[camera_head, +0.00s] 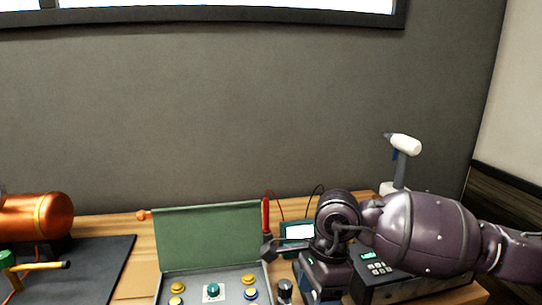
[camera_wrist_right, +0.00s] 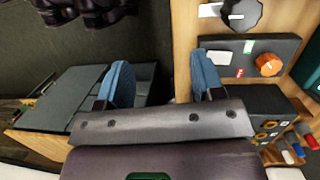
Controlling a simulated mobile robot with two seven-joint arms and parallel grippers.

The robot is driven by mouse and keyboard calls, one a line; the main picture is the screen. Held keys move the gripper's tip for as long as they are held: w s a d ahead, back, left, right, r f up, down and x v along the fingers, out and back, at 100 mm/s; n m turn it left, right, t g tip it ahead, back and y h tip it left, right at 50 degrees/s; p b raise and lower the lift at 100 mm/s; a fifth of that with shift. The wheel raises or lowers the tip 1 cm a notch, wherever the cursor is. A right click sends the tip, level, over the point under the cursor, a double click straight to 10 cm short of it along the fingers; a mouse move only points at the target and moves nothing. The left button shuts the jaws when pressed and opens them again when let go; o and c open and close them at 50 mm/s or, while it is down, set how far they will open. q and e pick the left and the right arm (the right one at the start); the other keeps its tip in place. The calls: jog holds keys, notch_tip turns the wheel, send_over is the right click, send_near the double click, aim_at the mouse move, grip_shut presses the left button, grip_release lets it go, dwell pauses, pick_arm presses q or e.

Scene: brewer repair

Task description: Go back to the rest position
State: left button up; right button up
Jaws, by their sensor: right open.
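My right arm comes in from the right in the head view, over the right part of the workbench. Its wrist hangs above the dark instruments there, and the fingers are hard to make out in that view. In the right wrist view my right gripper (camera_wrist_right: 162,76) is open, with two blue-padded fingers apart and nothing held between them. My left gripper is not in view.
A grey case with an open green lid (camera_head: 210,236) holds several buttons. An orange tank (camera_head: 38,216) and dark mat (camera_head: 100,265) are left. The wrist view shows a dark box with an orange knob (camera_wrist_right: 268,64).

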jog(key=s+a+m+g+y, duration=0.4)
jog(key=s+a+m+y, duration=0.5)
jog(key=y, duration=0.5)
jog(key=w+d+f+m+t+h, duration=0.1)
jog(key=w+d+f+m+t, duration=0.2)
jog(key=m+t, duration=0.6)
jog(key=w+d+f+m+t+h, duration=0.25)
jog(key=d+m+t, duration=0.35)
jog(key=m, duration=0.6)
jog(key=w+d+f+m+t+h, duration=0.1)
jog(key=w+d+f+m+t, duration=0.2)
jog(key=m+t, duration=0.6)
jog(key=s+d+f+m+g+h, duration=0.3)
jog(key=s+d+f+m+h, duration=0.2)
jog(key=s+d+f+m, duration=0.3)
jog(key=s+d+f+m+g+h, duration=0.4)
jog(key=s+d+f+m+h, duration=0.2)
jog(key=f, duration=0.6)
jog(key=s+d+m, duration=0.2)
jog(key=m, duration=0.1)
jog(key=shift+s+d+f+g, duration=0.2)
jog(key=shift+s+d+g, duration=0.1)
jog(key=shift+s, duration=0.1)
jog(key=shift+h, duration=0.25)
